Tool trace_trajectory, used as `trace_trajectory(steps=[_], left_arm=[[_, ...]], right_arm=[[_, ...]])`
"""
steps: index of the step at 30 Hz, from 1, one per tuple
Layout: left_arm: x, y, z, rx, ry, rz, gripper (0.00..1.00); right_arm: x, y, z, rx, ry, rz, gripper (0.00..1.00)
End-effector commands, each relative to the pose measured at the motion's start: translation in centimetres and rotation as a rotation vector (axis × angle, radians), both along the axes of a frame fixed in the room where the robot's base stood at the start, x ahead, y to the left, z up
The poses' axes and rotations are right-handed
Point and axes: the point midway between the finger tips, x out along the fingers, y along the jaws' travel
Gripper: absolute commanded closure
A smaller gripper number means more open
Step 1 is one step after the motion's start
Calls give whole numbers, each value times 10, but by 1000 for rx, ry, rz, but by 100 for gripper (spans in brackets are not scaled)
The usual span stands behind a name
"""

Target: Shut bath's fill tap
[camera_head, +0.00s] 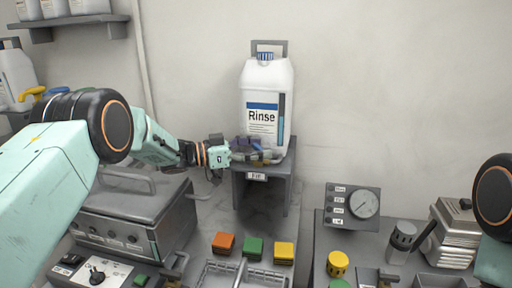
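A white jug marked "Rinse" (265,98) stands on a small grey wall shelf (282,171). A label, which seems to read "Fill" (257,177), is on the shelf's front edge. My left gripper (262,155) is at the jug's lower front, just above that label. Dark and purplish parts (243,143) show around its fingers; the tap itself cannot be made out clearly there. Whether the fingers are open or shut on it is too small to tell. A grey lidded metal unit (122,205), perhaps the bath, stands below my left arm. My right gripper is out of view.
Orange (223,243), green (253,247) and yellow (284,252) blocks stand behind wire baskets (245,275). The wall right of the Rinse jug is clear.

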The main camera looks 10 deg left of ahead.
Motion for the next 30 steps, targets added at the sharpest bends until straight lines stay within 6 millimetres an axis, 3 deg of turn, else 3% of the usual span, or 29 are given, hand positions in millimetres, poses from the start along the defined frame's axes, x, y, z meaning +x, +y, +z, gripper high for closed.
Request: trace_trajectory(steps=[1,11,30], left_arm=[[3,-2,10,-2,-19,-2,28],[1,0,8,-2,-15,-1,28],[-24,32,3,1,-3,2,28]], right_arm=[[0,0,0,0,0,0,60],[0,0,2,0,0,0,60],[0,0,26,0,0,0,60]])
